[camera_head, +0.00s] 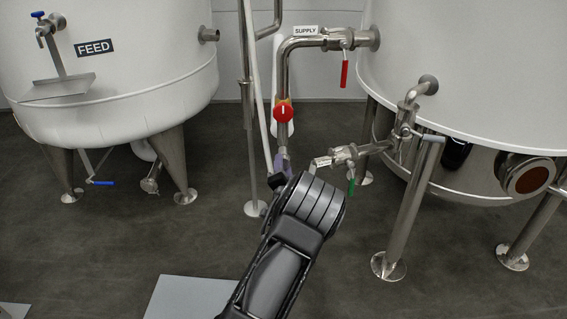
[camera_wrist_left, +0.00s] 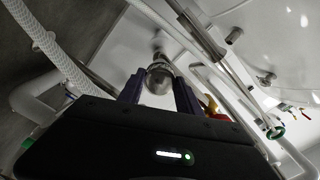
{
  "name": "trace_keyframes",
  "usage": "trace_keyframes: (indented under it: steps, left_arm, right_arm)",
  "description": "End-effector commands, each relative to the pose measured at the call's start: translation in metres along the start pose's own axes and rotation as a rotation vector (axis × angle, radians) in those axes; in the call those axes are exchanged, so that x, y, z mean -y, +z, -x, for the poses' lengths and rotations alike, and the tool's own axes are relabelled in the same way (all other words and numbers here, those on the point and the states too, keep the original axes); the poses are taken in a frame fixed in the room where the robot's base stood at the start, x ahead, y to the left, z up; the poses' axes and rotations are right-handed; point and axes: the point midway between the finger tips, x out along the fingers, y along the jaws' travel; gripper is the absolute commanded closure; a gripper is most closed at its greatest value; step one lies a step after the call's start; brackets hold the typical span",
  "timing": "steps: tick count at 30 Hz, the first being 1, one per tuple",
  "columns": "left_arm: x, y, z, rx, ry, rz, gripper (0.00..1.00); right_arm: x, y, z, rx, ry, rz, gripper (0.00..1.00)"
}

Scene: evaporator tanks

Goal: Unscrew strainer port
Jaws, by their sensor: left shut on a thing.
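In the left wrist view the two purple fingers of my left gripper (camera_wrist_left: 159,92) are shut on a round steel part (camera_wrist_left: 158,78), which looks like the strainer port cap. In the head view my left gripper (camera_head: 281,163) is at the lower end of the supply pipe (camera_head: 283,70), below the red round knob (camera_head: 283,112). My wrist hides most of the fingers and the port there. I cannot tell how far the cap is turned. My right gripper is in neither view.
A green-handled valve (camera_head: 346,160) is close to the right of my wrist. A red-handled valve (camera_head: 344,60) hangs above. The feed tank (camera_head: 110,90) stands left and another tank (camera_head: 470,70) stands right, both on steel legs. A thin vertical pipe (camera_head: 247,130) is just left.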

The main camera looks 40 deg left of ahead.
Motion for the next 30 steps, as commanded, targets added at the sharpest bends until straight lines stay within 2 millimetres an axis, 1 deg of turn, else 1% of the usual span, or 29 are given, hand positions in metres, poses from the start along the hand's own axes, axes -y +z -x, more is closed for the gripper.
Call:
trace_keyframes:
  steps: [2, 3, 6, 14, 17, 21, 22, 24, 30]
  left_arm:
    - [-0.0005, 0.0, 0.0001, 0.0, 0.001, 0.0, 1.0]
    - [-0.0003, -0.0001, 0.0001, 0.0, 0.001, 0.0, 0.57]
    - [-0.0003, -0.0001, 0.0001, 0.0, 0.001, 0.0, 0.5]
    - [-0.0001, -0.0005, 0.0001, -0.001, 0.001, -0.023, 0.5]
    - [-0.0004, -0.0012, 0.0004, -0.002, 0.002, -0.135, 0.5]
    - [-0.0008, -0.0011, 0.0004, -0.003, 0.001, -0.36, 0.5]
    - [-0.0007, -0.001, 0.0003, -0.002, 0.001, -0.394, 0.5]
    - [-0.0003, -0.0007, 0.0001, -0.001, 0.0, -0.435, 0.5]
    - [0.0, 0.0, 0.0, 0.0, 0.0, -0.436, 0.5]
  right_arm:
    - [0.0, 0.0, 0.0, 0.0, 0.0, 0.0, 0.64]
    - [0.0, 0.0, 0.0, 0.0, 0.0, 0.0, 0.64]
    - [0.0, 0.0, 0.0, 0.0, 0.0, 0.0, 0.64]
    - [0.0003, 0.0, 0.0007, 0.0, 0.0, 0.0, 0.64]
    - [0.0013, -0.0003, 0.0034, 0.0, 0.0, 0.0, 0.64]
    - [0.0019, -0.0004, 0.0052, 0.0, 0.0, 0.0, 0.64]
    - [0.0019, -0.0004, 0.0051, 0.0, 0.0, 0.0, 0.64]
    - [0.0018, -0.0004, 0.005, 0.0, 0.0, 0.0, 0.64]
    - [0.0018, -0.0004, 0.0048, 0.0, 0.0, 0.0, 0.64]
